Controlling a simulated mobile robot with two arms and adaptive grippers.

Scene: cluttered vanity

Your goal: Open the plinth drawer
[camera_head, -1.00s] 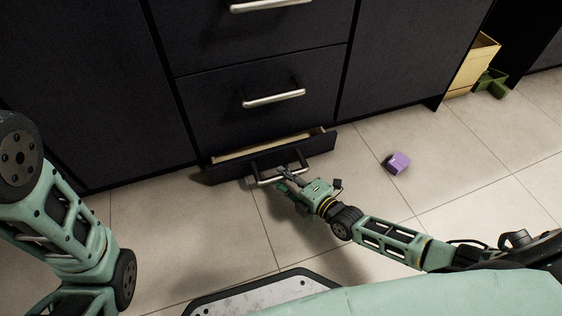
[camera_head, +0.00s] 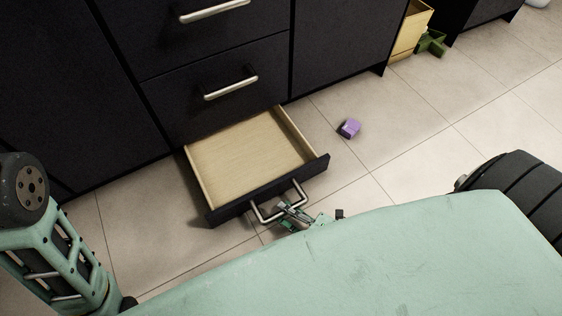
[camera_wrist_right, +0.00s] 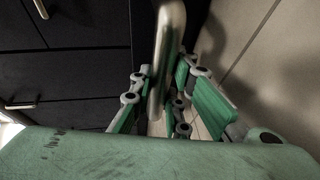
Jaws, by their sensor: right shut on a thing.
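The plinth drawer (camera_head: 250,153) at the foot of the dark cabinet stands well out over the floor, and its pale wooden inside is empty. Its dark front carries a metal bar handle (camera_head: 268,214). My right gripper (camera_head: 288,211) is shut on this handle, in front of the drawer. In the right wrist view the handle (camera_wrist_right: 166,50) passes down between the green fingers of the gripper (camera_wrist_right: 160,105). My green body hides most of the right arm. My left arm shows at the left edge, but its gripper is out of the picture.
Closed drawers with bar handles (camera_head: 231,88) are above. A small purple box (camera_head: 349,128) lies on the tiled floor right of the drawer. A yellow box (camera_head: 410,30) and a green object (camera_head: 431,42) are at the far right. Floor right of the drawer is mostly clear.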

